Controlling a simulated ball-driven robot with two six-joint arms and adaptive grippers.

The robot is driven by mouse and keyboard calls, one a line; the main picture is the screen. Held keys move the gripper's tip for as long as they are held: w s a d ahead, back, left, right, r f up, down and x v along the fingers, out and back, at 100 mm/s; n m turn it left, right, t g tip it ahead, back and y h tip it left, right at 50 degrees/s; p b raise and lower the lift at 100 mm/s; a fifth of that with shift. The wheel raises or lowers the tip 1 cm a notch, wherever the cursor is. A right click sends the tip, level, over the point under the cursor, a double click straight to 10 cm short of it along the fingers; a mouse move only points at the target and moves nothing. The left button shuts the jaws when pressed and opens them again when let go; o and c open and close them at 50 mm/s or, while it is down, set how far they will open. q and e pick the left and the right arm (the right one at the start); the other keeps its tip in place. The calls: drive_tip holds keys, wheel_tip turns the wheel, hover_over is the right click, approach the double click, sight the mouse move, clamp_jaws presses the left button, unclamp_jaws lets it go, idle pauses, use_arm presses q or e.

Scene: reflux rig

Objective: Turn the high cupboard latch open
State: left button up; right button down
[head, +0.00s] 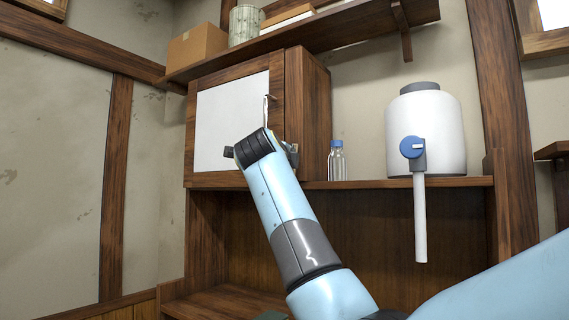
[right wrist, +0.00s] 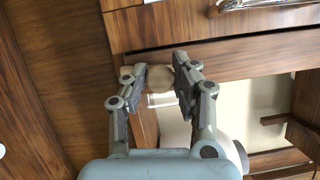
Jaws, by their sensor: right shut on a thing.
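The high cupboard (head: 308,115) has a wood-framed door with a white panel (head: 225,115) and appears shut. A metal handle (head: 267,108) stands on the door's right frame, and metal also shows at the top of the right wrist view (right wrist: 262,4). My right gripper (right wrist: 160,72) is at the door's lower right, shut on a small tan rounded piece, which seems to be the latch (right wrist: 160,80). In the head view my right wrist hides the latch and most of the fingers. How far the latch is turned cannot be told. My left gripper is not in view.
A shelf above holds a cardboard box (head: 197,46) and a patterned pot (head: 244,24). Right of the cupboard, a clear bottle with a blue cap (head: 336,162) and a white tank with a blue tap (head: 426,130) stand on a ledge. A white tube hangs below the tap.

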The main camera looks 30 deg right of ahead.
drive_tip(key=shift+n, duration=0.6)
drive_tip(key=c, duration=1)
unclamp_jaws()
drive_tip(key=shift+c, duration=0.2)
drive_tip(key=v, duration=1.2)
drive_tip(key=shift+r, duration=0.35)
drive_tip(key=shift+w, duration=0.1)
